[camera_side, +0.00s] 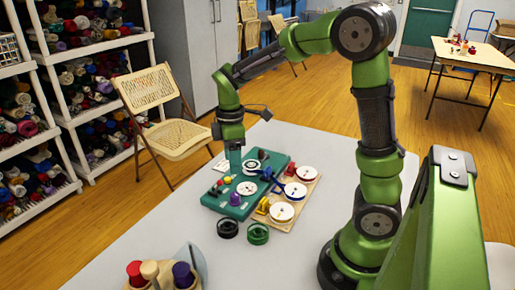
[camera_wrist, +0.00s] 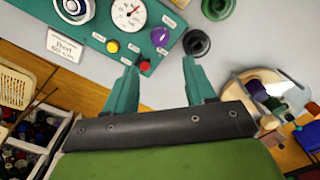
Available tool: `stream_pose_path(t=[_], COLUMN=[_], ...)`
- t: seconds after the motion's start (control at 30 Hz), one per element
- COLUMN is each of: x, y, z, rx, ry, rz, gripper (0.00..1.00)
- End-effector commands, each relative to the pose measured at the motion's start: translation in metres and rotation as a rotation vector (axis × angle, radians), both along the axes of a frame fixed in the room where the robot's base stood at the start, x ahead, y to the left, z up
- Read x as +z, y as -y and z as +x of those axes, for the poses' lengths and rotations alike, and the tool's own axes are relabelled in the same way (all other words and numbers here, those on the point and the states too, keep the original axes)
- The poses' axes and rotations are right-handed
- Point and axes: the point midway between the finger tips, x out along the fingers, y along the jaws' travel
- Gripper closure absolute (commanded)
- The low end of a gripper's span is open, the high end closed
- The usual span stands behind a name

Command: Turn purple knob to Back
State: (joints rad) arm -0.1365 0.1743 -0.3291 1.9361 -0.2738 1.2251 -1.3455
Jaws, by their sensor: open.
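The purple knob (camera_wrist: 159,37) sits on a teal control board (camera_wrist: 124,38), near the board's edge, in the wrist view. It also shows on the board's near side in the side view (camera_side: 235,199). Small labels lie around it, too blurred to read, and I cannot tell which way the knob points. My gripper (camera_wrist: 157,62) is open and empty. In the wrist view its two fingertips are apart, with the knob beyond them and between their lines. In the side view my gripper (camera_side: 233,160) points down above the board, apart from the knob.
A yellow knob (camera_wrist: 112,47), a red knob (camera_wrist: 144,65) and a dial (camera_wrist: 127,14) share the board. A black ring (camera_wrist: 197,43) and a green ring (camera_side: 258,233) lie beside it. A wooden board with white discs (camera_side: 282,212) adjoins it. A tool holder (camera_side: 165,270) stands in front.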

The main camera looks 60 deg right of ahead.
Motion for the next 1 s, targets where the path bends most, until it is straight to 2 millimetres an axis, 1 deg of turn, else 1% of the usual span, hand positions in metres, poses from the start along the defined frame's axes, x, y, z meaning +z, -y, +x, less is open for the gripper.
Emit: stream_pose_path(t=[0.03, 0.3, 0.5, 0.7, 0.97, 1.0], x=[-0.013, -0.071, -0.102, -0.115, -0.116, -0.116], y=[0.0, 0.0, 0.0, 0.0, 0.0, 0.0], z=[-0.001, -0.001, -0.001, 0.0, 0.0, 0.0], rx=[-0.001, -0.002, -0.002, -0.002, -0.002, -0.002], ry=[-0.006, -0.006, -0.003, 0.0, 0.001, 0.001], rz=[0.001, 0.0, 0.001, 0.0, 0.0, 0.0], gripper=[0.45, 0.45, 0.45, 0.45, 0.45, 0.48])
